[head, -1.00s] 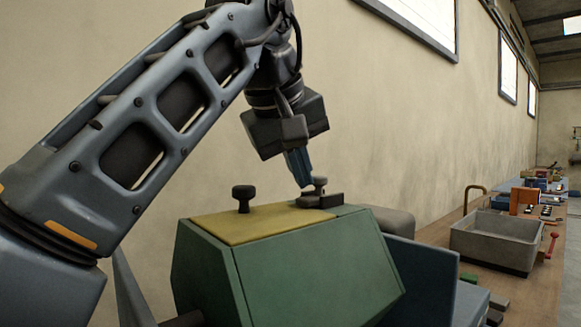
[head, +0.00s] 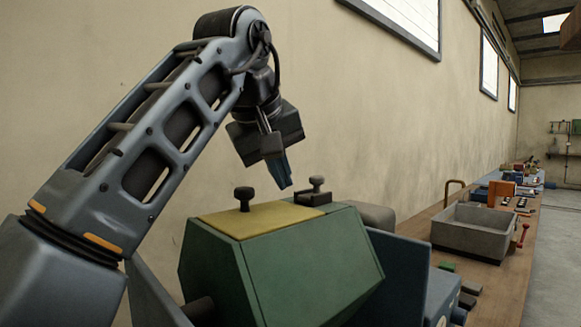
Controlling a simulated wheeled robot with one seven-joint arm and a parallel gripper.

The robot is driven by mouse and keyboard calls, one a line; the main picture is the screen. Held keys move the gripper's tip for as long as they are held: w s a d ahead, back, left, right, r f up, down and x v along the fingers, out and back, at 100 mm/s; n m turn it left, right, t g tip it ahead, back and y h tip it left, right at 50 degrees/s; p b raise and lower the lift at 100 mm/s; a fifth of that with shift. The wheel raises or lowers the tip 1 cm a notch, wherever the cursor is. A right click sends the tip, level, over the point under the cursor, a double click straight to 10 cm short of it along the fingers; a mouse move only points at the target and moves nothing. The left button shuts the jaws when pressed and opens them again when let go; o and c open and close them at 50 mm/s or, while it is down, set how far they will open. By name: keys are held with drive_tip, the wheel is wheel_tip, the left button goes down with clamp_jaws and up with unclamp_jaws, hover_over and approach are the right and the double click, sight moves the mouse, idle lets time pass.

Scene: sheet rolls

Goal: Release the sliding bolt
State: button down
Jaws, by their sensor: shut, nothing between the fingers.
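A green housing (head: 290,262) with slanted faces stands in front of me. A yellow plate (head: 262,219) with a dark round knob (head: 244,194) lies on its top. The sliding bolt (head: 314,198), a small dark block with an upright knob (head: 317,183), sits at the far right edge of the plate. My gripper (head: 286,185) is above the housing, pointing down, with its blue fingers shut and empty. It is left of the bolt's knob, with a visible gap between them. Whether the bolt still overlaps the plate is hard to tell.
A bench (head: 508,275) runs along the wall to the right. It carries a grey open bin (head: 475,236), an orange block (head: 497,193) and several small items. A blue panel (head: 402,280) stands right of the housing. The air above the housing is free around my gripper.

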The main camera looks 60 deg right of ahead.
drive_tip(key=v, duration=1)
drive_tip(key=shift+b, duration=0.3)
